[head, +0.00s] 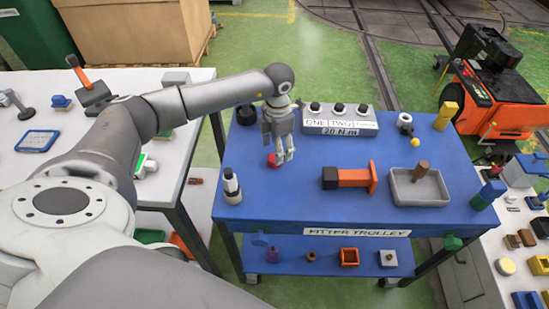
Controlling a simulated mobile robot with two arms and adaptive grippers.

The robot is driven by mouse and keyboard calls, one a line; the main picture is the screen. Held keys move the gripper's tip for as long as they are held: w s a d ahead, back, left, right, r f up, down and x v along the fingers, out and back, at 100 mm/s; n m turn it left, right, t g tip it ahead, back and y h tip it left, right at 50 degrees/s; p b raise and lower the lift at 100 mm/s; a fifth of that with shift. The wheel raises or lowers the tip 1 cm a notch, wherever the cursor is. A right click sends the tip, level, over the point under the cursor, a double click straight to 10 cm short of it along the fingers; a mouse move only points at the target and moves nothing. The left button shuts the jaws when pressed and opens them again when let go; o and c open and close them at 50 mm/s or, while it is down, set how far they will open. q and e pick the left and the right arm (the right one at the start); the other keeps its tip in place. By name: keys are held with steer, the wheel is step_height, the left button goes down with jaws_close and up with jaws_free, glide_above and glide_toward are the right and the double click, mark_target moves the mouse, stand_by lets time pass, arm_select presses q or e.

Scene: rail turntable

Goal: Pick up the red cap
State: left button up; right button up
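The red cap (273,160) sits on the blue top of the fitter trolley (330,222), left of the middle. My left gripper (284,158) points down over the trolley, with its fingertips beside the cap's right side in the picture. The fingers partly overlap the cap's edge, and I cannot tell whether they touch it. The fingers look close together, but at this size I cannot tell whether they are open or shut. My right gripper is not in view.
A grey box marked "20 N·m" (340,122) stands behind. A white-and-black bottle (231,186) is front left. An orange-and-black tool (350,178) and a grey tray (418,188) lie to the right. The trolley's front middle is clear.

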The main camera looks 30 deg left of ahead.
arm_select(q)
step_height(320, 180, down, 4)
steer(key=shift+f+p, duration=0.2)
steer(key=shift+p, duration=0.5)
steer(key=shift+c, duration=0.3)
steer(key=c, duration=1)
